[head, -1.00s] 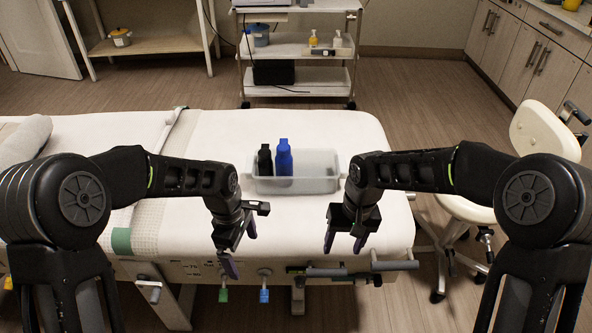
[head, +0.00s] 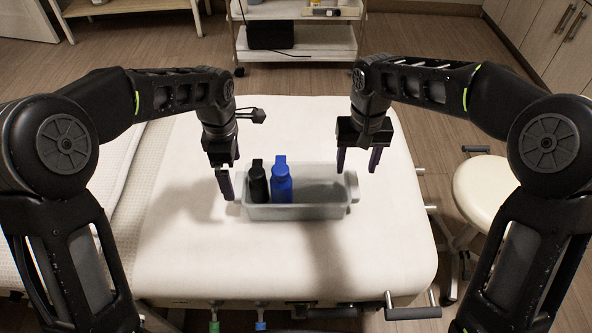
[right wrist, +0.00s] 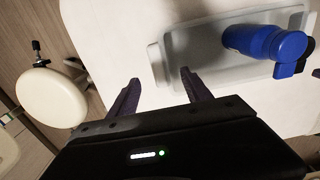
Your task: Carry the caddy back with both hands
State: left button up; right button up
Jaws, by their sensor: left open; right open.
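The caddy (head: 318,211) is a pale translucent tray with a small handle tab at each end, standing on the white treatment bed. A black bottle (head: 258,183) and a blue bottle (head: 282,184) stand in its left half. In the right wrist view the caddy (right wrist: 205,72) shows with the blue bottle (right wrist: 262,42). My left gripper (head: 226,188) is open by the caddy's left end; contact cannot be told. My right gripper (head: 357,166) is open, pointing down above the caddy's right end. In the right wrist view its fingers (right wrist: 160,92) are apart with nothing between them, near the end tab.
The white bed (head: 190,250) is clear around the caddy. A stool (head: 490,188) stands right of the bed. A wheeled shelf cart (head: 320,42) stands behind it, and cabinets (head: 550,40) line the back right.

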aim_at(236, 189)
pick_arm(q)
jog(key=shift+w, duration=0.1)
pick_arm(e)
jog(key=shift+w, duration=0.1)
pick_arm(q)
jog(key=shift+r, duration=0.1)
pick_arm(e)
jog(key=shift+r, duration=0.1)
pick_arm(q)
jog(key=shift+f, duration=3.95)
pick_arm(e)
jog(key=shift+f, duration=3.95)
pick_arm(q)
jog(key=shift+c, duration=0.6)
pick_arm(e)
jog(key=shift+c, duration=0.6)
pick_arm(q)
jog(key=c, duration=1)
pick_arm(e)
jog(key=c, duration=1)
pick_arm(q)
jog(key=c, duration=0.5)
pick_arm(e)
grip_shut()
